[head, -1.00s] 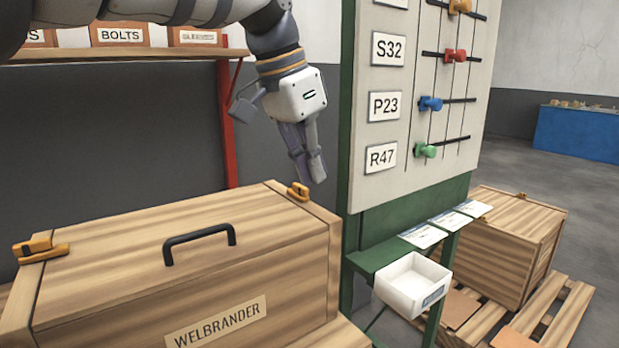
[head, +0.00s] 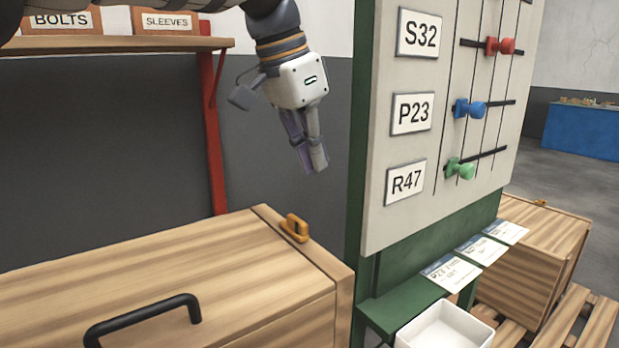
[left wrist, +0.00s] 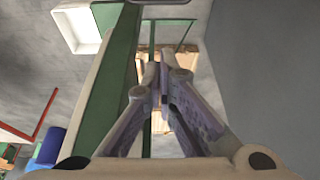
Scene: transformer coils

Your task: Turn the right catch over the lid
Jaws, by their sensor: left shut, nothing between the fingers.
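The wooden crate's lid (head: 170,262) fills the lower left of the head view, with a black handle (head: 145,312) on it. The right catch (head: 294,228), a small orange piece, sits on the narrow strip at the lid's right end. It seems to lie along that strip, beside the lid's edge. My left gripper (head: 314,168) hangs above and slightly right of the catch, apart from it, fingers pointing down. Its fingers are together and empty; they also show in the left wrist view (left wrist: 162,85), where I cannot make out the catch. My right gripper is not in view.
A green-framed board (head: 425,130) with labels and coloured knobs stands close to the right of the gripper. A white tray (head: 447,328) is below it. A shelf (head: 115,45) with boxes is at upper left, on a red post (head: 212,140).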

